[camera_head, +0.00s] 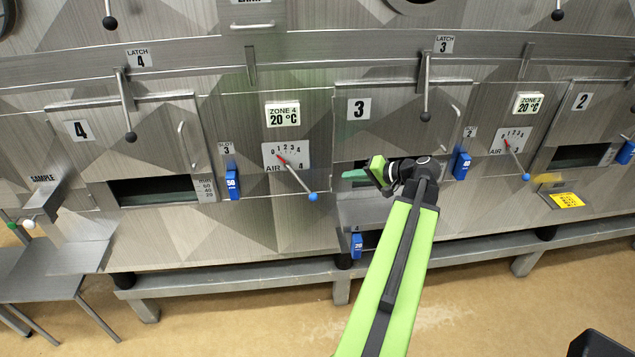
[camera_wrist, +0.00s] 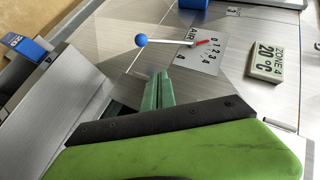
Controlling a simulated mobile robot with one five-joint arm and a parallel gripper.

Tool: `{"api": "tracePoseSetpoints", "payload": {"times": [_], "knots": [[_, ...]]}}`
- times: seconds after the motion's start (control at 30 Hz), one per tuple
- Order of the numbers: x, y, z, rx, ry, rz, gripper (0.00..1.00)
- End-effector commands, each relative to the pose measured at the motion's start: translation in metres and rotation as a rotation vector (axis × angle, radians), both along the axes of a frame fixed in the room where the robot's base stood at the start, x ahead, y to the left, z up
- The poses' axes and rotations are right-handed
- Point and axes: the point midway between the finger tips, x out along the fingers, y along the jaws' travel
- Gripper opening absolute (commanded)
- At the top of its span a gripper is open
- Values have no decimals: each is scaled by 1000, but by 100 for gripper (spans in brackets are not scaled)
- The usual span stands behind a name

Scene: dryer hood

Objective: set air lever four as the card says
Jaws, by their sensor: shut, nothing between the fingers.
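The air lever four (camera_head: 299,178) is a thin rod with a blue ball knob, hanging down to the right from a white AIR 4 dial plate (camera_head: 297,154) marked 0 to 4. Its red pointer sits near the 0. The lever also shows in the wrist view (camera_wrist: 165,41), knob at the left end. My gripper (camera_head: 350,174) is shut and empty, to the right of the knob and in front of the panel below door 3. In the wrist view its green fingers (camera_wrist: 158,82) are together, apart from the knob. A yellow card (camera_head: 567,200) lies at right; its text is unreadable.
A Zone 4 display (camera_head: 283,114) reading 20 °C is above the dial. A blue tag (camera_head: 232,184) marked 50 hangs left of the lever. Door 3 (camera_head: 385,122) and its latch (camera_head: 427,88) are above my gripper. Another air lever (camera_head: 516,159) is at right.

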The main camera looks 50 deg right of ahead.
Motion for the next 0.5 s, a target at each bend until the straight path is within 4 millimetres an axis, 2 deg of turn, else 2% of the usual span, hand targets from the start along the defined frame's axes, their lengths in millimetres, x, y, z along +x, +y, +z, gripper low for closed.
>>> {"api": "tracePoseSetpoints", "payload": {"times": [0.13,0.27,0.5], "knots": [[2,0,-2,0,-2,-1,0],[15,3,-12,0,0,2,0],[61,11,-38,0,1,5,0]]}}
